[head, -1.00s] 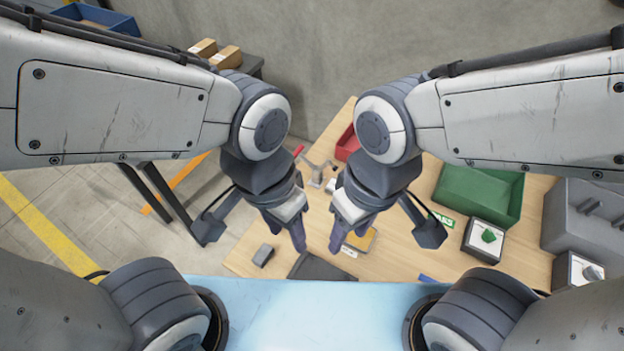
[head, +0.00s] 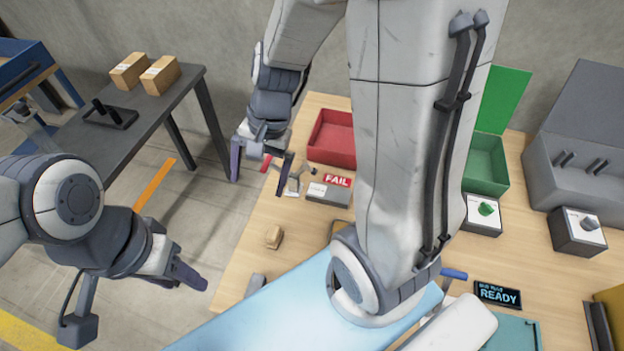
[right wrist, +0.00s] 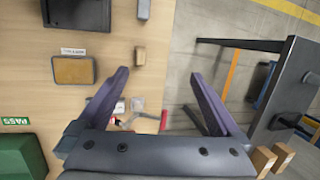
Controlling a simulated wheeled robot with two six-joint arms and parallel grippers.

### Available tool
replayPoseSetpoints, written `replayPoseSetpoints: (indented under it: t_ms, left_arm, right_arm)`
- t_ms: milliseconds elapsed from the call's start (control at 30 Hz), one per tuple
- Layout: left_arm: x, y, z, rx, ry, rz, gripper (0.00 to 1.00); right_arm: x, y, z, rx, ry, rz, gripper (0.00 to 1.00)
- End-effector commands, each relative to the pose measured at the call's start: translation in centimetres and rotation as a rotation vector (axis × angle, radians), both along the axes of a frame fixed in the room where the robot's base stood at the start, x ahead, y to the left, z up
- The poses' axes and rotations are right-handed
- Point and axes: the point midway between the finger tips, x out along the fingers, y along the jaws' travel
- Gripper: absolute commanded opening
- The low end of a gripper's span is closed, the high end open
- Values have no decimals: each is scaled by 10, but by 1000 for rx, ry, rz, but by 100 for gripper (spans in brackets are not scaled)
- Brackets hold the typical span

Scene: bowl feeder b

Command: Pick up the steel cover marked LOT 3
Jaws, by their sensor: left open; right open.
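I cannot pick out a steel cover marked LOT 3; no such marking is readable. A small grey block (head: 255,284) and a tan block (head: 273,237) lie on the table's left part; both also show in the right wrist view, grey (right wrist: 144,9) and tan (right wrist: 140,55). My right gripper (head: 261,165) is open and empty, above the table's left edge by the red-handled clamp (head: 293,183). In the right wrist view its spread fingers (right wrist: 165,100) have the clamp beyond them. My left gripper (head: 192,272) is open and empty, left of the table over the floor.
A green bin (head: 486,165), knob boxes and a READY display (head: 498,294) are right. A dark side table (head: 150,105) stands left. My right arm hides mid-table.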

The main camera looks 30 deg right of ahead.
Motion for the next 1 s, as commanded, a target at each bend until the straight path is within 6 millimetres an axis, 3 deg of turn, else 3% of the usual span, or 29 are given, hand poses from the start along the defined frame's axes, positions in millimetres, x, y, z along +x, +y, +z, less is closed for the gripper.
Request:
replayPoseSetpoints:
  t_ms: [33,200,300,433,600,800,1000]
  left_arm:
    - [0,0,-21,0,0,0,50]
    - [0,0,-51,0,0,0,50]
    - [0,0,-64,0,0,0,50]
    - [0,0,-73,0,0,0,50]
    - [0,0,-81,0,0,0,50]
    - [0,0,-95,-1,-1,0,50]
    - [0,0,-101,-1,-1,0,50]
  right_arm:
    - [13,-30,-33,25,36,-213,100]
    - [33,-125,-96,113,124,-848,100]
    - [29,-174,-127,160,163,-1148,100]
    - [17,-217,-154,205,198,-1418,100]
    - [10,-239,-173,231,216,-1559,100]
    - [18,-232,-203,232,217,-1566,100]
    - [24,-227,-217,232,215,-1563,100]
